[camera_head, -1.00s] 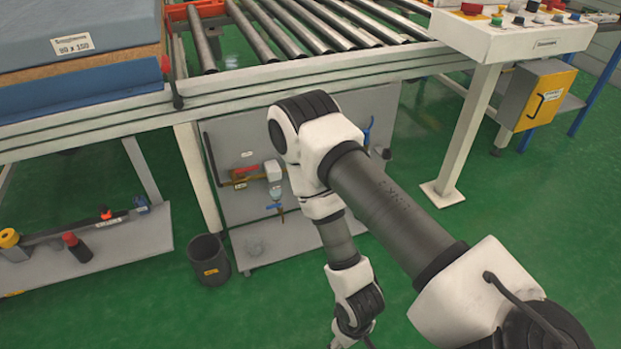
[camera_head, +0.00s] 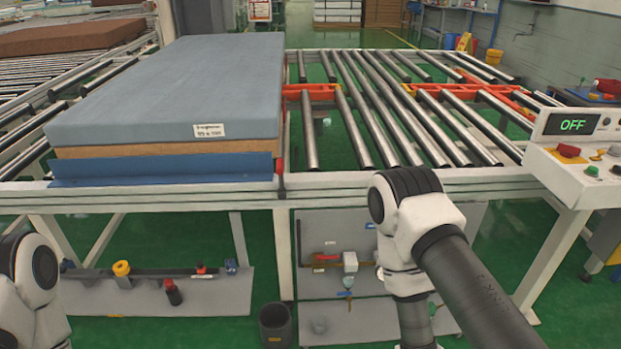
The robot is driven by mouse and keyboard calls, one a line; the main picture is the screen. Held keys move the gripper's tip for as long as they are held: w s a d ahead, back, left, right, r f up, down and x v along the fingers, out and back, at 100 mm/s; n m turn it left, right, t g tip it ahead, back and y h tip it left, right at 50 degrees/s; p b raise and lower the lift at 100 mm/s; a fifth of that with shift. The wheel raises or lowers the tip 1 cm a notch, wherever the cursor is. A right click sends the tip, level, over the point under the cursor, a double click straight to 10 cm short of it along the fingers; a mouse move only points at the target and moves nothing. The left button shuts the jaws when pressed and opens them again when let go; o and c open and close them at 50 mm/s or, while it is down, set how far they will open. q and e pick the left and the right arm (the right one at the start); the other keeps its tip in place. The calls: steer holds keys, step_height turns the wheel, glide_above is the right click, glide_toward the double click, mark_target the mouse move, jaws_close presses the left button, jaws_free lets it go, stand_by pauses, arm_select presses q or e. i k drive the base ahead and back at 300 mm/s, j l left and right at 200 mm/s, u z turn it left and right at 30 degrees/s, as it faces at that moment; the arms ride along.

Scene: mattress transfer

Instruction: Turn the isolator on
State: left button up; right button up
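No part in view is labelled as the isolator, so I cannot tell which one it is. At the right, the white control console (camera_head: 565,180) carries a display (camera_head: 572,124) reading OFF in green. A red switch (camera_head: 569,151) and several coloured buttons sit on the console's top. Under the conveyor, a grey panel (camera_head: 375,238) carries a red-handled fitting (camera_head: 327,257) and a small blue valve (camera_head: 346,294); my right arm covers part of this panel. My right gripper is below the picture edge. Only a link of my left arm shows at the lower left; its gripper is out of view.
A blue-grey mattress (camera_head: 190,85) lies on the left of the conveyor frame (camera_head: 240,195); bare rollers (camera_head: 390,110) run to its right. A low shelf (camera_head: 150,298) with small parts and a dark bin (camera_head: 276,325) stand below. Green floor is open between the legs.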

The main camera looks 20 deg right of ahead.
mark_target(568, 151)
steer(key=z, duration=1.1)
